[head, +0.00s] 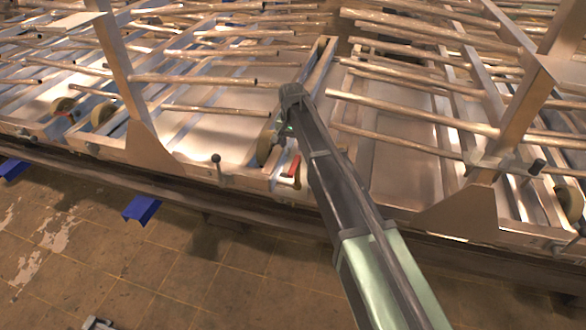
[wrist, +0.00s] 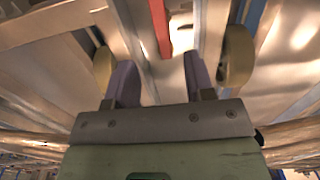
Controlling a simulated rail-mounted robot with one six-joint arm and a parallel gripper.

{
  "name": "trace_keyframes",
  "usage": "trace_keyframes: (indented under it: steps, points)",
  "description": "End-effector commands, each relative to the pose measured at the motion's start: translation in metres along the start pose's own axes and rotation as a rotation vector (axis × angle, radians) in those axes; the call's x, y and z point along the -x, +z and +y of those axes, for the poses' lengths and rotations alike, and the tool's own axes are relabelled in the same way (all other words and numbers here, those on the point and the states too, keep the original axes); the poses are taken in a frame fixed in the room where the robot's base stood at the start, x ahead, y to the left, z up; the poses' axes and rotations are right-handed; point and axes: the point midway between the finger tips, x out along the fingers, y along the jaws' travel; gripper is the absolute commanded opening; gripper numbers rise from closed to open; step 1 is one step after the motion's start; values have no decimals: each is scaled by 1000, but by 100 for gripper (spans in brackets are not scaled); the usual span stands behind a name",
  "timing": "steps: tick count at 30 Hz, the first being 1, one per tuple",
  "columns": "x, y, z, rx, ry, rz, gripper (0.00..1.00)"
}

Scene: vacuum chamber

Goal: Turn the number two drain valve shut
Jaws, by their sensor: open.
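A red lever handle (head: 292,167) stands on the low metal frame edge in the head view, just below the end of my arm. A red bar, likely the same handle, shows at the top of the wrist view (wrist: 160,27), ahead of my fingers and roughly in line with the gap between them. No number is readable on it. My gripper (wrist: 160,72) is open, with its two purple-grey fingers apart and nothing between them. I cannot tell its exact distance from the handle. In the head view the fingers are mostly hidden by my arm.
Tan wheels (wrist: 236,57) flank the fingers in the wrist view; one wheel (head: 266,147) shows beside the handle in the head view. A dark-knobbed lever (head: 216,160) stands to the left. Racks of metal tubes (head: 215,80) crowd behind. The tiled floor (head: 120,265) in front is mostly clear.

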Motion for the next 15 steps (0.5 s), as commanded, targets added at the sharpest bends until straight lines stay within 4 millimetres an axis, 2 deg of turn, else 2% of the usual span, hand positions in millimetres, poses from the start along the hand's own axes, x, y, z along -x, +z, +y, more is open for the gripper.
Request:
trace_keyframes:
  steps: [9,12,15]
  points:
    - [-75,0,1,1,0,0,49]
    - [-95,0,1,1,0,0,49]
    - [-105,0,1,1,0,0,49]
